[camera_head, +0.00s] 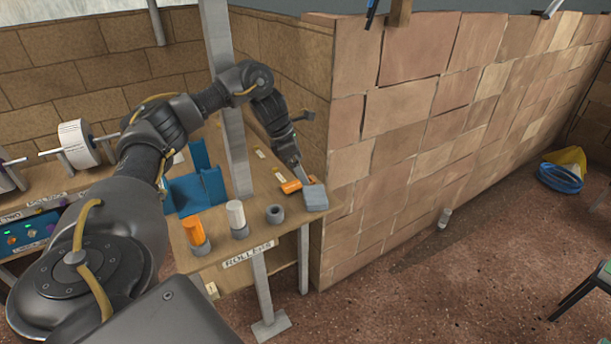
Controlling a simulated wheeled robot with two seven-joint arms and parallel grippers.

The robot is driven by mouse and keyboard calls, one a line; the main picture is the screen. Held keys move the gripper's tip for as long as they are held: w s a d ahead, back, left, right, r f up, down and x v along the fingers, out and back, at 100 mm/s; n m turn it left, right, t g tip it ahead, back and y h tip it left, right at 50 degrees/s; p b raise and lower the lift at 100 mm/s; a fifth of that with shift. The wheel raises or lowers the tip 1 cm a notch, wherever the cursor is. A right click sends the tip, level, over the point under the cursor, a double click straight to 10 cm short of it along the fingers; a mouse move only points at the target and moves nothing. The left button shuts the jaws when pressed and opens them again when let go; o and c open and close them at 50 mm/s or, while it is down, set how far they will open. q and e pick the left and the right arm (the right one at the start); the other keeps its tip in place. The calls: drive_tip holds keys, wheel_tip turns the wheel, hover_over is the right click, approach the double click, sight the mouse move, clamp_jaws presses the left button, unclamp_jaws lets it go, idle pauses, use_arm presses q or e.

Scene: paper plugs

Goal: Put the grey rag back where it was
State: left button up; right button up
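The grey rag (315,198) looks like a small folded blue-grey block. It lies at the right edge of the wooden table (285,240), close to the brick wall. My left arm reaches over the table from the left. Its gripper (300,178) points down just behind the rag, with small orange pieces (290,187) beside its tip. I cannot tell whether the gripper touches the rag or whether its fingers are open or shut. My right gripper is out of view.
On the table stand an orange roller (194,230), a white roller (236,213) and a short grey ring (275,214), above a "ROLLERS" label (250,253). A blue holder (198,187) and a grey post (232,130) stand behind. The brick wall (400,130) closes off the right.

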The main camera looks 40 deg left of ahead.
use_arm(q)
drive_tip(key=shift+s+a+r, duration=0.15)
drive_tip(key=shift+s+r, duration=0.05)
drive_tip(key=shift+r, duration=0.35)
